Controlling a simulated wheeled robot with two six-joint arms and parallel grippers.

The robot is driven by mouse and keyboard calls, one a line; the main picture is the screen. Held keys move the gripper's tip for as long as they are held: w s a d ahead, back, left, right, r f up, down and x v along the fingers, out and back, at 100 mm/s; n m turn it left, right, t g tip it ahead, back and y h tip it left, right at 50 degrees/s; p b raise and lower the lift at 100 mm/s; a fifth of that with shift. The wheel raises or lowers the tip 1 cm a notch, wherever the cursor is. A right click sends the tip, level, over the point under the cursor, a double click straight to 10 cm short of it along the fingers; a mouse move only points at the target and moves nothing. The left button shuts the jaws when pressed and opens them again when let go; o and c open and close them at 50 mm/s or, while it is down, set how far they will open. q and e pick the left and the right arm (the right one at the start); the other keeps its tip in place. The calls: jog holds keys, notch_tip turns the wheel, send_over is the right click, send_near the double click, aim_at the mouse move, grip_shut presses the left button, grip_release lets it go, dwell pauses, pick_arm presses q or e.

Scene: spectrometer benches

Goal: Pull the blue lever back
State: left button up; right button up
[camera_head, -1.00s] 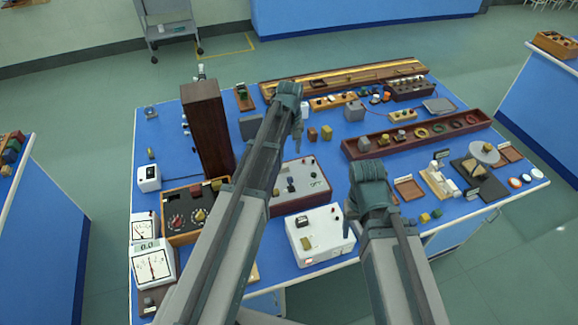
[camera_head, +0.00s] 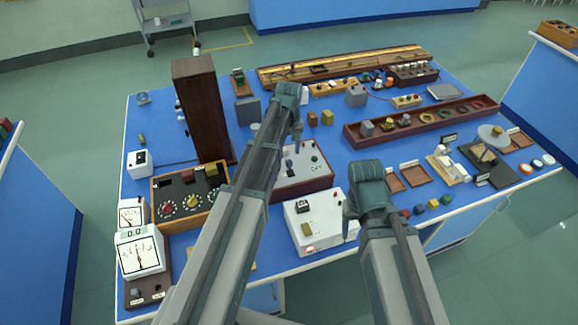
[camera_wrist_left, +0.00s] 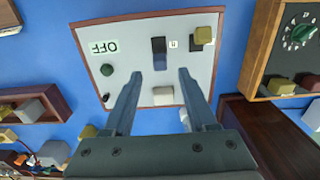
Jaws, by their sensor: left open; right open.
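A wood-edged panel with a pale grey face (camera_head: 314,176) lies on the blue bench, partly hidden behind my left arm. In the left wrist view the panel (camera_wrist_left: 130,55) shows an upside-down "OFF" label, a green knob (camera_wrist_left: 107,69), and a dark blue lever (camera_wrist_left: 158,53) near the middle. My left gripper (camera_head: 297,135) is over the panel. In the left wrist view this gripper (camera_wrist_left: 159,74) is open, its fingertips either side of the lever's line, with nothing between them. Contact with the lever cannot be told. My right gripper (camera_head: 350,218) is open near the bench's front edge.
A tall brown wooden cabinet (camera_head: 202,110) stands left of the panel. A white instrument box (camera_head: 318,222) sits in front of it, between my arms. A wooden dial box (camera_head: 160,197) is at left. A yellowish cube (camera_wrist_left: 203,36) and a whitish block (camera_wrist_left: 163,95) lie on the panel.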

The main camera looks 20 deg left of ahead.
aim_at(289, 161)
pick_arm(q)
notch_tip(289, 161, down, 4)
jog(key=b, duration=0.3)
jog(key=shift+f, duration=0.25)
grip_shut()
